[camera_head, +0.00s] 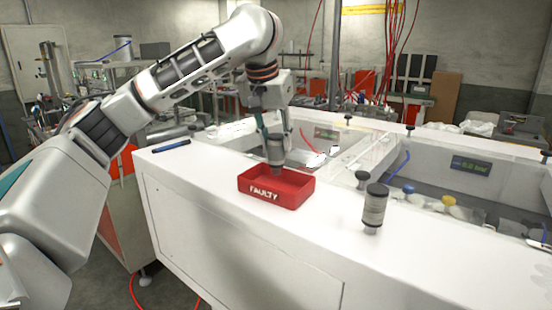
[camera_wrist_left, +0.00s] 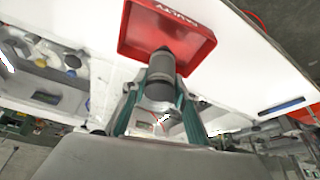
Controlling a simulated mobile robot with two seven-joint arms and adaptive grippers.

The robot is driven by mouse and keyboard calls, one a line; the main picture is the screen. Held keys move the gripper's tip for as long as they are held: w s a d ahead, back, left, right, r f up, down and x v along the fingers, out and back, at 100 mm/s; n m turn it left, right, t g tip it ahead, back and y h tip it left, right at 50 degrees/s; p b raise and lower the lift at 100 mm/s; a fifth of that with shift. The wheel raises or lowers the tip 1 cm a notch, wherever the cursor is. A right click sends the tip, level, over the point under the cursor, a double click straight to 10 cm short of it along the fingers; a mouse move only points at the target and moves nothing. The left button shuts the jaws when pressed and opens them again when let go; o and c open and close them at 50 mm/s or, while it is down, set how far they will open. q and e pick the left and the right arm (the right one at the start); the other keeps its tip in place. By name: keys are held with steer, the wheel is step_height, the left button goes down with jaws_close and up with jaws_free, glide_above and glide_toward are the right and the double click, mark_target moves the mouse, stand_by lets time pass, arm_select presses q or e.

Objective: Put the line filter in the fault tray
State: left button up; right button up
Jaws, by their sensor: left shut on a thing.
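The red fault tray (camera_head: 298,192), marked FAULTY, sits on the white bench top; its rim also shows in the left wrist view (camera_wrist_left: 206,50). My left gripper (camera_head: 275,134) is shut on a grey and dark line filter (camera_head: 275,152) and points down at the tray. The filter is upright, with its narrow lower end over the tray's opening; I cannot tell whether it touches the floor. In the left wrist view the filter (camera_wrist_left: 161,72) sits between the fingers (camera_wrist_left: 158,95). A second similar filter (camera_head: 375,207) stands on the bench to the right. My right gripper is not in view.
A blue pen-like item (camera_head: 171,146) lies at the bench's left end. Behind the tray, clear-walled basins (camera_head: 425,190) are sunk into the bench, with coloured caps (camera_head: 449,200) inside the right one. The bench front between tray and standing filter is clear.

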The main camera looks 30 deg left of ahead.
mark_target(276, 155)
arm_select(q)
steer(key=shift+f, duration=2.15)
steer(key=shift+f, duration=0.15)
steer(key=o, duration=1.1)
steer(key=shift+s+r, duration=0.1)
steer(key=shift+r, duration=0.45)
steer(key=v, duration=1.1)
steer(key=shift+s+d, duration=0.1)
steer(key=shift+s, duration=0.1)
